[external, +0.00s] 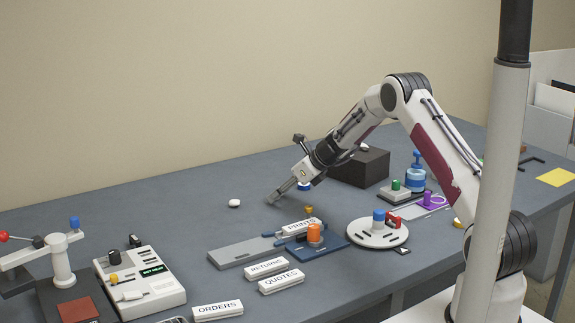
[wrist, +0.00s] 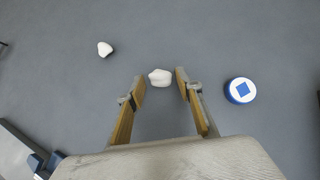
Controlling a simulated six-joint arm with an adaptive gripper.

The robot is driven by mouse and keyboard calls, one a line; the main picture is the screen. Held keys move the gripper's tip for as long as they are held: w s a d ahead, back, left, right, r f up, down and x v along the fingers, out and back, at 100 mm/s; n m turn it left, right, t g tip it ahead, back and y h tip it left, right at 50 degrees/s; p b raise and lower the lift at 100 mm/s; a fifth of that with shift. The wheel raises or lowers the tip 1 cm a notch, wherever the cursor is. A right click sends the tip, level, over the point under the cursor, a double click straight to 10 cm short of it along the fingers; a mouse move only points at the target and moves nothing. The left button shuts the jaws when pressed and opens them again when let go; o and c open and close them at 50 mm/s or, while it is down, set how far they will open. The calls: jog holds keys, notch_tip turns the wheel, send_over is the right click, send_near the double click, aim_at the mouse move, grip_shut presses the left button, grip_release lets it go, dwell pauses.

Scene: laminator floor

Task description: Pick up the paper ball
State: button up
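A lumpy white piece (wrist: 160,77), which looks like the paper ball, lies on the grey table between and just ahead of my fingertips in the wrist view. I cannot make it out in the external view, where my gripper hides that spot. My gripper (wrist: 160,84) is open, with a finger to each side of the piece and a gap visible at both sides. In the external view my gripper (external: 273,200) points down low over the table. A second small white piece (wrist: 105,48) lies apart, up and left; it also shows in the external view (external: 234,203).
A blue round piece with a white top (wrist: 240,91) sits right of my fingers. A dark box (external: 360,168) stands behind my wrist. A grey slide plate (external: 247,250) and labelled blocks, such as ORDERS (external: 218,310), lie in front. The table left of my gripper is mostly clear.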

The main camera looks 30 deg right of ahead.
jog(key=c, duration=0.4)
jog(key=shift+o, duration=0.2)
jog(key=shift+r, duration=0.1)
notch_tip(320, 180, up, 10)
dwell(0.4)
dwell(0.6)
jog(key=s+d+r+m+h, duration=0.1)
jog(key=d+r, duration=0.2)
jog(key=d, duration=0.6)
jog(key=s+d+r+m+h, duration=0.1)
jog(key=s+d+r+m, duration=0.1)
jog(key=d, duration=0.8)
jog(key=s+d+r+m+t+h, duration=0.1)
jog(key=d+r, duration=0.3)
jog(key=d, duration=0.6)
jog(key=shift+s+d+m, duration=0.25)
jog(key=shift+s+m, duration=0.25)
jog(key=shift+s, duration=0.2)
